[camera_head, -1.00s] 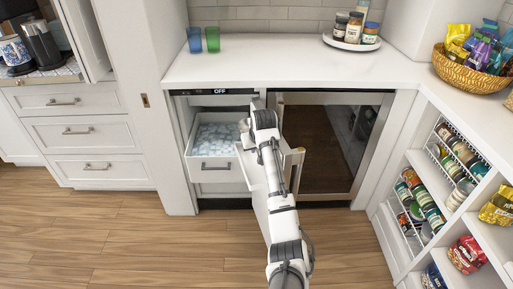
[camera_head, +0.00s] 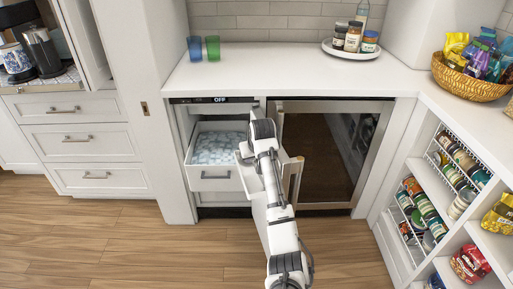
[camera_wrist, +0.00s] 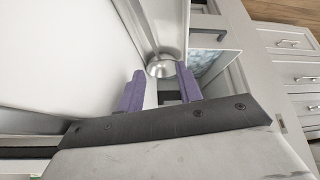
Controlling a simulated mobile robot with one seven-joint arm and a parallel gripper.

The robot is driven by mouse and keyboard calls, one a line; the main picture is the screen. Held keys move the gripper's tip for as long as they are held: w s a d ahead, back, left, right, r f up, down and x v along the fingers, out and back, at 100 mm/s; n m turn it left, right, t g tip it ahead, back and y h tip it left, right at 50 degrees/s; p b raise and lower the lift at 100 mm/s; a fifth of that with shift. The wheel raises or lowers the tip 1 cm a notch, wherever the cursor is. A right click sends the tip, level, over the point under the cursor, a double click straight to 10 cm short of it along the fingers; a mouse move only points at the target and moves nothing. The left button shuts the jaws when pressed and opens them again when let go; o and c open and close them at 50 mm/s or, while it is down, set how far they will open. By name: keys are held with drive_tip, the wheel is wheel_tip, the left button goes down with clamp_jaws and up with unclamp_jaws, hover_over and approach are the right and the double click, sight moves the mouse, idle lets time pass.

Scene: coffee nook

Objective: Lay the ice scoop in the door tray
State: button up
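A shiny round metal piece, likely part of the ice scoop (camera_wrist: 162,67), shows at my fingertips in the wrist view. My gripper (camera_wrist: 161,76) has its two purple fingers apart, one on each side of this piece. I cannot tell whether they press on it. The scoop's handle is not clear, and the head view does not show the scoop. In the head view my arm reaches to the open white door (camera_head: 256,180) of the ice maker and hides the fingers. The door tray cannot be made out clearly.
The ice bin (camera_head: 215,173) stands pulled out left of my arm, full of ice. A glass-fronted cooler (camera_head: 325,155) is on the right. Blue and green cups (camera_head: 213,46) and a jar tray (camera_head: 351,50) stand on the counter. Open shelves line the right; the floor ahead is clear.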

drive_tip(key=v, duration=1.3)
drive_tip(key=shift+s+r, duration=0.3)
drive_tip(key=shift+b, duration=0.3)
